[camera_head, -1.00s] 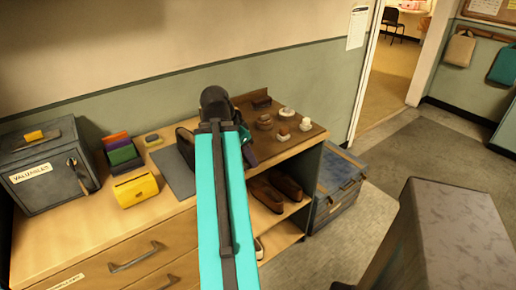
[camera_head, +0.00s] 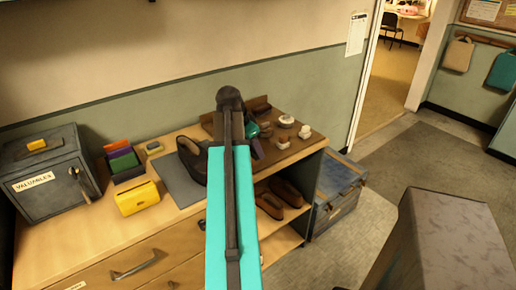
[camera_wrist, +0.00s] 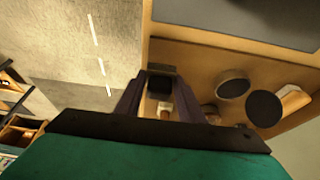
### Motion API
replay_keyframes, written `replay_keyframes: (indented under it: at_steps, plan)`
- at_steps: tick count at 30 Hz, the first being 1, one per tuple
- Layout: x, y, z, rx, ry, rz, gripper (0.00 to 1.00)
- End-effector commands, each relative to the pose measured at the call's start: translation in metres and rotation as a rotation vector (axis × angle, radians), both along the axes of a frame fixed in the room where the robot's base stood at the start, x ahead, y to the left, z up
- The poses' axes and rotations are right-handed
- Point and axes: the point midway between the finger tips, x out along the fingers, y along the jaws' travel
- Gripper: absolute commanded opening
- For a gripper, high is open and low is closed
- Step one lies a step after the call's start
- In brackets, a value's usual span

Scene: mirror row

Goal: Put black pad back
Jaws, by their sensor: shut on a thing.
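My gripper (camera_wrist: 162,105) shows at the bottom of the wrist view, its two dark purple fingers closed around a small piece with a black block (camera_wrist: 160,83) at its far end and a white and brownish part nearer me. I take this to be the black pad; its underside is hidden. In the head view my arm covers most of the gripper, with only a bit of teal and purple (camera_head: 257,147) showing beside the brown tray (camera_head: 318,139). Whether the held piece touches the tray cannot be told.
White-knobbed pieces (camera_head: 304,131) stand on the tray's right part. Left of it are a dark shoe (camera_head: 190,155), a grey mat (camera_head: 172,178), a yellow box (camera_head: 136,197) and a valuables box (camera_head: 45,170). Brown shoes (camera_head: 271,203) sit on the shelf below; a blue chest (camera_head: 338,190) stands right.

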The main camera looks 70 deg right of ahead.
Motion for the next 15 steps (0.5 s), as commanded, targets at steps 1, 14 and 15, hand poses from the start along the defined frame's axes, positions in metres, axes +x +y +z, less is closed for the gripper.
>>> replay_keyframes:
  at_steps: [1,14,15]
  plan:
    - [0.002,-0.009,0.001,0.001,0.000,0.000,0.17]
    - [0.005,-0.036,-0.003,0.000,0.000,0.001,0.17]
    - [0.005,-0.036,-0.003,0.000,0.000,0.001,0.17]
